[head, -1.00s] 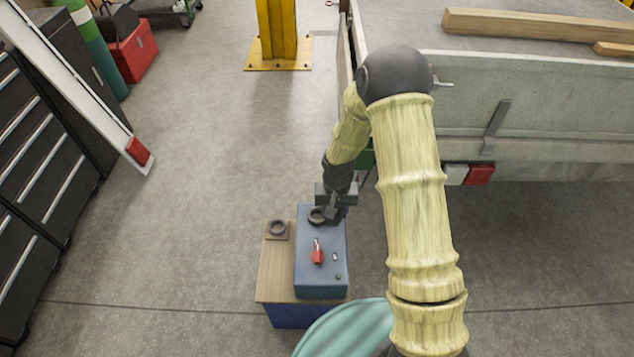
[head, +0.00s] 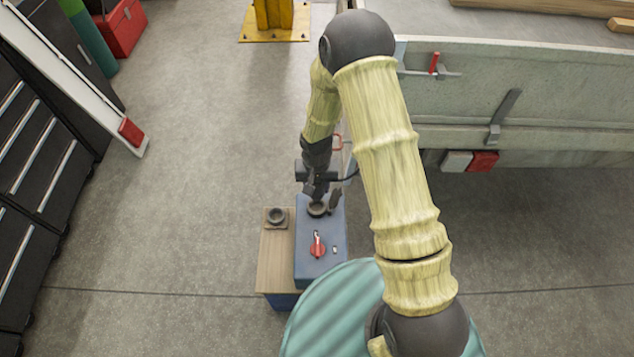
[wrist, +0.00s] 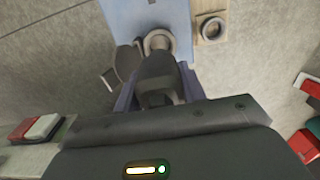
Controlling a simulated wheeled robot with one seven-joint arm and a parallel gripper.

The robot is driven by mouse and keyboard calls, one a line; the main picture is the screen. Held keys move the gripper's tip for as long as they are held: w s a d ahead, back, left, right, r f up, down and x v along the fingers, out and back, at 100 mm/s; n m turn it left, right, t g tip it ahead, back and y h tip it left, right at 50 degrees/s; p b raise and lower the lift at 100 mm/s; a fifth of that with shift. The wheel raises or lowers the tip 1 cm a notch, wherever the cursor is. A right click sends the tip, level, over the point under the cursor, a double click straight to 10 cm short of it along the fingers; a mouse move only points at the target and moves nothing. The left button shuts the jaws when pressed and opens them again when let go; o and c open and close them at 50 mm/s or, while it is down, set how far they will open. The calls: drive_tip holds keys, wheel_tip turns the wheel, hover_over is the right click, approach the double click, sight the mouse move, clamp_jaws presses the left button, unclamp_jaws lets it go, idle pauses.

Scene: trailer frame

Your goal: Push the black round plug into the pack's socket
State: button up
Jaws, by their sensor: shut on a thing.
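The pack (head: 308,266) is a blue box with a red switch (head: 317,246) on top. Its socket (head: 317,209) is a dark round ring at the top's far end, and a dark flap (head: 335,198) stands open beside it. My gripper (head: 313,190) is at the socket's far side, pointing down. In the wrist view the black plug (wrist: 158,72) sits between my gripper's fingers (wrist: 158,92), with its front end close to the socket ring (wrist: 158,40). The flap (wrist: 126,62) is to the left there. Whether plug and socket touch is hidden.
A wooden board (head: 274,262) beside the pack carries a separate dark ring (head: 276,216). A trailer (head: 560,100) stands at the right, and black drawer cabinets (head: 40,180) at the left. The floor (head: 190,150) between is clear.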

drive_tip(key=shift+f, duration=0.1)
drive_tip(key=shift+f+b, duration=1.65)
drive_tip(key=shift+f, duration=0.3)
drive_tip(key=shift+f, duration=0.3)
drive_tip(key=shift+f, duration=0.15)
drive_tip(key=shift+f+b, duration=0.4)
drive_tip(key=shift+b, duration=0.1)
